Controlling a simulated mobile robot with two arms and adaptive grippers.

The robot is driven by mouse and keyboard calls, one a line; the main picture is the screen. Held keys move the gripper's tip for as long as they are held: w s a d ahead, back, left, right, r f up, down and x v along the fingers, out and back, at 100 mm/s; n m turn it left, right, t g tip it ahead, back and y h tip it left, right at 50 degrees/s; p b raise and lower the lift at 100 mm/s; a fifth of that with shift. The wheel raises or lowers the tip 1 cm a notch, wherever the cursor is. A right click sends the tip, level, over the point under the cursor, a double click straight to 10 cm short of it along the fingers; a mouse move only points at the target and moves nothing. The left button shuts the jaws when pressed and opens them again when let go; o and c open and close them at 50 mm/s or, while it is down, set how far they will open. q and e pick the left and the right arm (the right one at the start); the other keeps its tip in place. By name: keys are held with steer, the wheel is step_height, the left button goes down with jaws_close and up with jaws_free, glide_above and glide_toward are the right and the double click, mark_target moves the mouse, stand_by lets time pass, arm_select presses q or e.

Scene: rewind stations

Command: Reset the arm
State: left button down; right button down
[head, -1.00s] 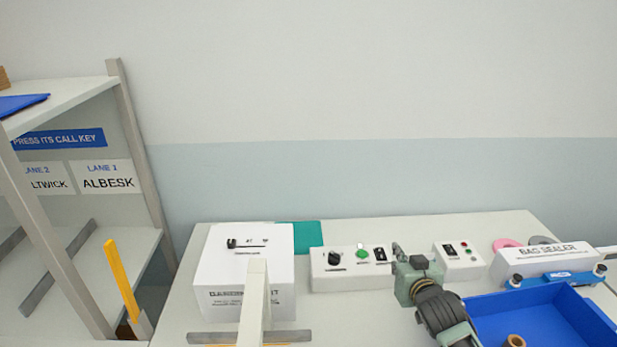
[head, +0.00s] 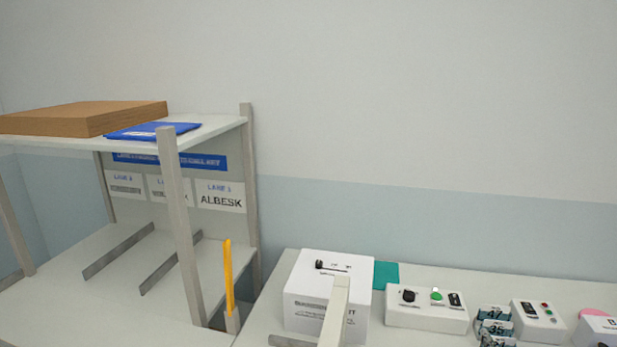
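The only thing in view that looks like a movable arm is a yellow bar (head: 228,278). It stands nearly upright on a pale post (head: 233,320) at the right front of the lane rack; I cannot tell for sure that it is the task's arm. A white box (head: 310,298) with a small black lever (head: 320,265) on its top stands on the table to the right. A pale post (head: 336,312) partly hides its front and lettering. Neither of my grippers shows in the head view.
The rack's top shelf (head: 218,131) carries a brown box (head: 85,118) and a blue packet (head: 152,131). A lane sign (head: 221,197) reads ALBESK. A control box (head: 427,318) with a black knob and green button, numbered packets (head: 495,327) and another button box (head: 537,321) line the table.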

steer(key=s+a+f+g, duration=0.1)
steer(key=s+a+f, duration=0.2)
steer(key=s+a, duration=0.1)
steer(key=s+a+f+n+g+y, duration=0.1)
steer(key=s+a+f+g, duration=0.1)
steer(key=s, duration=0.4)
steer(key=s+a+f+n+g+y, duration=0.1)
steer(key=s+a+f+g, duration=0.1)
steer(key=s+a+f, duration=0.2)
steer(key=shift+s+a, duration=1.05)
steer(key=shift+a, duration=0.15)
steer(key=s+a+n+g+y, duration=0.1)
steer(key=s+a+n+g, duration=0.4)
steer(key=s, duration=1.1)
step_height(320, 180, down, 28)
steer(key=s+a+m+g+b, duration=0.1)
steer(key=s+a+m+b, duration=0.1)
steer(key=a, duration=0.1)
arm_select(q)
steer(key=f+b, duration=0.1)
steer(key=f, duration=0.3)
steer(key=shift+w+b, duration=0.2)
steer(key=shift+b, duration=0.2)
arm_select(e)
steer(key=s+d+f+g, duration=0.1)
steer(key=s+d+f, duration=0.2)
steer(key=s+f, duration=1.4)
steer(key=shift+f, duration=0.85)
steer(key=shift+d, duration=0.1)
